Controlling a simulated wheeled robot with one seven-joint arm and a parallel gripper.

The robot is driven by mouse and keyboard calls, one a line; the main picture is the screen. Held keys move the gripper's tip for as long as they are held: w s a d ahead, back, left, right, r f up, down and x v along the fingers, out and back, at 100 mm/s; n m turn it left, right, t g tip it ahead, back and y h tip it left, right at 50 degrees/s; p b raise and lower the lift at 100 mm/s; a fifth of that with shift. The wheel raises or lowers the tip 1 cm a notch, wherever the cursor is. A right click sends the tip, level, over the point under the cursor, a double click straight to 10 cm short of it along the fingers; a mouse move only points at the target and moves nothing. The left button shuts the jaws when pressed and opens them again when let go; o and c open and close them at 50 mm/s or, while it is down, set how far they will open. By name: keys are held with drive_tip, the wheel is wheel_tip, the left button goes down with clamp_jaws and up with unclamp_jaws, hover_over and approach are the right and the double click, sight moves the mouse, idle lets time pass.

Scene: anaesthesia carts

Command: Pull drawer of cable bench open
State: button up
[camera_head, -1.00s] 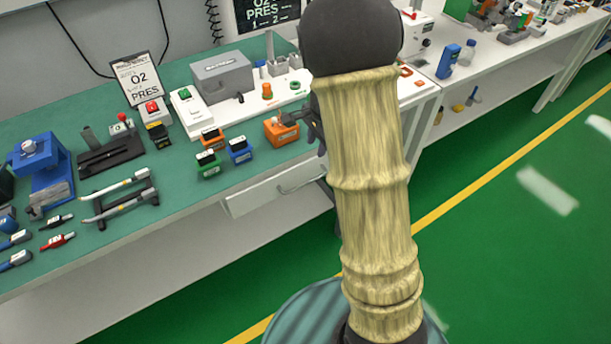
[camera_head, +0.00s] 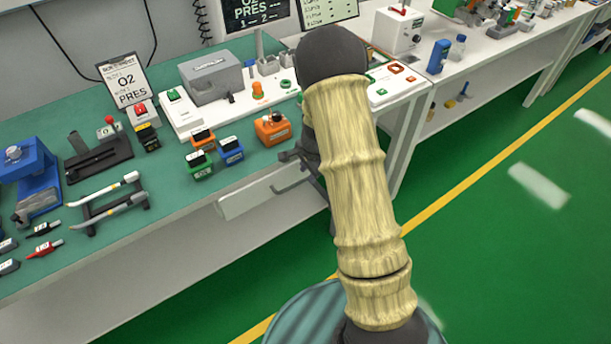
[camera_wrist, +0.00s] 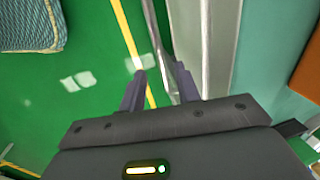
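The cable bench (camera_head: 120,235) has a green top and a white drawer (camera_head: 243,204) under its front edge. The drawer looks shut. Its grey bar handle (camera_head: 290,187) is partly covered by my gripper (camera_head: 286,171), which is beside it just in front of the drawer. In the wrist view my gripper (camera_wrist: 158,92) is open, its two dark fingers apart. A thin grey bar, seemingly the handle (camera_wrist: 177,65), runs down close to the right finger. I cannot tell whether they touch. My arm hides the drawer's right end.
An orange block device (camera_head: 272,130) stands on the bench just above the drawer. Green (camera_head: 199,165) and blue (camera_head: 231,151) devices stand left of it. A white bench (camera_head: 440,95) adjoins at right. The green floor (camera_head: 480,250) before the benches is clear.

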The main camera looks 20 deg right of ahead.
drive_tip(key=shift+w+f, duration=0.25)
drive_tip(key=shift+f, duration=0.75)
drive_tip(key=shift+a, duration=0.1)
